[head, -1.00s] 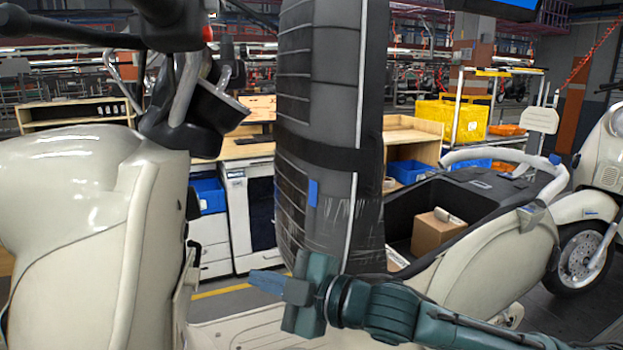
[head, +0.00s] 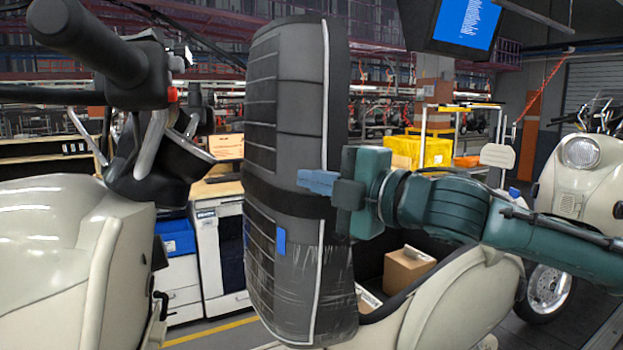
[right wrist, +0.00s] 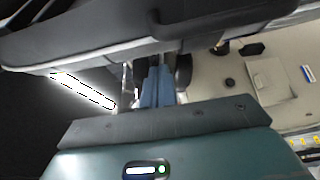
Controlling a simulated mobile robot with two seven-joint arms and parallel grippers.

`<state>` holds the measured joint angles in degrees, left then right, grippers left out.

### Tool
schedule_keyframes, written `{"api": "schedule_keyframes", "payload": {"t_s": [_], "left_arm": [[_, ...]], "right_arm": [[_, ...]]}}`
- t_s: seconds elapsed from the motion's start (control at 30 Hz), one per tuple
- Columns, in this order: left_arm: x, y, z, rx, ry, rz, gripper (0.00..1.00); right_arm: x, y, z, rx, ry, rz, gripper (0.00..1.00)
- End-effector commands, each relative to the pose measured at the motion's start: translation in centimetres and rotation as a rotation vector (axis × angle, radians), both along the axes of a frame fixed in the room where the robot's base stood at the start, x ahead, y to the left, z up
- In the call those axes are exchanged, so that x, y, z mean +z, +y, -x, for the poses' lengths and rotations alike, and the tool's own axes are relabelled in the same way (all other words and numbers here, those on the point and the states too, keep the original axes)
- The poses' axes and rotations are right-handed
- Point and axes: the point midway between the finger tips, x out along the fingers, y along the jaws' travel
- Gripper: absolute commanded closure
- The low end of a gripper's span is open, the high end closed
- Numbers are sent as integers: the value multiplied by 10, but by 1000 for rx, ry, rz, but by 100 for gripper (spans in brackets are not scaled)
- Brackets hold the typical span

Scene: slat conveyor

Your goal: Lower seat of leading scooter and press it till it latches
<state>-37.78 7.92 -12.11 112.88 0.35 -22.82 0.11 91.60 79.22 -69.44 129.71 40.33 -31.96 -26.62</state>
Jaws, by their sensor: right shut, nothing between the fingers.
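The leading scooter's cream body (head: 50,250) fills the left of the head view. Its dark seat (head: 290,110) stands raised, almost upright, in the middle, with a black band and a blue tag. The open storage well is partly hidden behind it and my right arm; a cardboard box (head: 407,268) sits inside. My right gripper (head: 304,181) is shut and empty, its blue fingers overlapping the seat at mid-height. In the right wrist view the shut fingers (right wrist: 158,86) lie just below a dark padded edge, probably the seat. Contact cannot be told. My left gripper is not in view.
The handlebar (head: 95,45) juts in at upper left. Another cream scooter (head: 575,185) stands at right. A hanging screen (head: 467,25) is at upper right. Behind are a cart with a yellow bin (head: 420,150) and a white cabinet (head: 219,255).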

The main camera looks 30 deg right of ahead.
Motion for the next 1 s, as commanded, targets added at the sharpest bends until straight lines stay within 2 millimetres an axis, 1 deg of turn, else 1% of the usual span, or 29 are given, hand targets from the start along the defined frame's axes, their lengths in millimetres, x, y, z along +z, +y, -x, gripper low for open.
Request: {"api": "schedule_keyframes", "payload": {"t_s": [0.03, 0.2, 0.4, 0.6, 1.0], "left_arm": [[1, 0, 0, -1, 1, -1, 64], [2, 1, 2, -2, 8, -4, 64], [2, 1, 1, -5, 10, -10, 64], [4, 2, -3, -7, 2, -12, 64], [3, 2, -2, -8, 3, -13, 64]], "right_arm": [[2, 6, -9, 4, 0, 0, 100], [3, 18, -39, 2, 1, -1, 100], [3, 28, -62, 1, 0, 0, 100], [2, 31, -69, 1, -1, 0, 100], [2, 32, -68, 0, 0, -7, 100]]}}
